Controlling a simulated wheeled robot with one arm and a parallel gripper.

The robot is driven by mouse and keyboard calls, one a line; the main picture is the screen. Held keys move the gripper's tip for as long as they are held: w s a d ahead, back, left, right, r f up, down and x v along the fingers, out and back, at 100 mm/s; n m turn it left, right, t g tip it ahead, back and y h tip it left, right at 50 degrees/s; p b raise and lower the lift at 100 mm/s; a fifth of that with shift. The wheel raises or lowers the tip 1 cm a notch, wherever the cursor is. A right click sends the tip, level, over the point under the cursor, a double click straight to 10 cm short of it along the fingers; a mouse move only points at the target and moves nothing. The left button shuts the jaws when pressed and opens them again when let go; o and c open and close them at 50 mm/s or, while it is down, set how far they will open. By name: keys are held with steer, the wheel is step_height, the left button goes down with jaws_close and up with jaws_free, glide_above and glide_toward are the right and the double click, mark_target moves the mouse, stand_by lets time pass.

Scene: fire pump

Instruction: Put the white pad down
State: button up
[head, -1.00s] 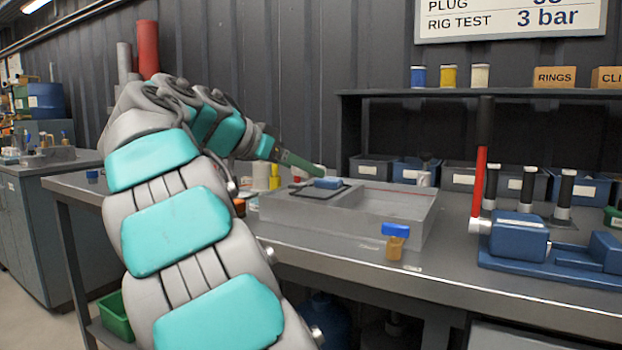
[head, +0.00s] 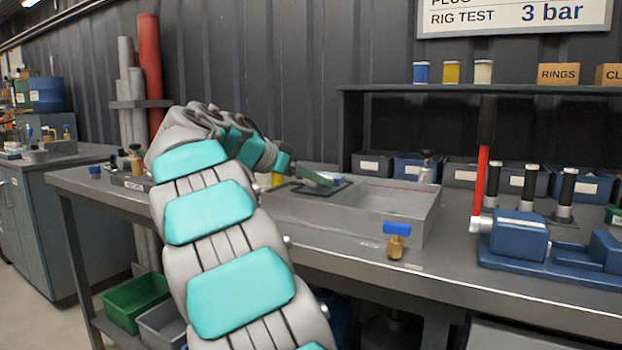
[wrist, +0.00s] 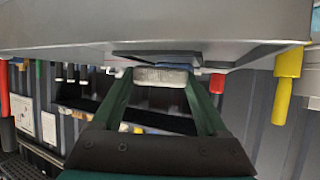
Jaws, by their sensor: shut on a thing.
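My gripper (head: 318,178) reaches over the left part of the grey tray on the bench. In the wrist view my gripper (wrist: 160,80) has its two green fingers closed on the sides of a white pad (wrist: 160,75), a worn off-white block. A dark flat plate (wrist: 195,56) shows right beside the pad in that view, and I cannot tell whether they touch. In the head view the white pad is not clear behind my fingers. A small blue block (head: 337,181) shows at the fingertips, over the dark plate (head: 318,192).
A blue pump with a red lever (head: 518,236) stands to the right. Several bins (head: 375,164) line the back.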

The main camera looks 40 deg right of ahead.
steer(key=shift+f+b, duration=0.4)
steer(key=shift+b, duration=0.05)
steer(key=shift+f+b, duration=0.3)
steer(key=shift+b, duration=0.1)
steer(key=o, duration=1.3)
steer(key=shift+r, duration=0.2)
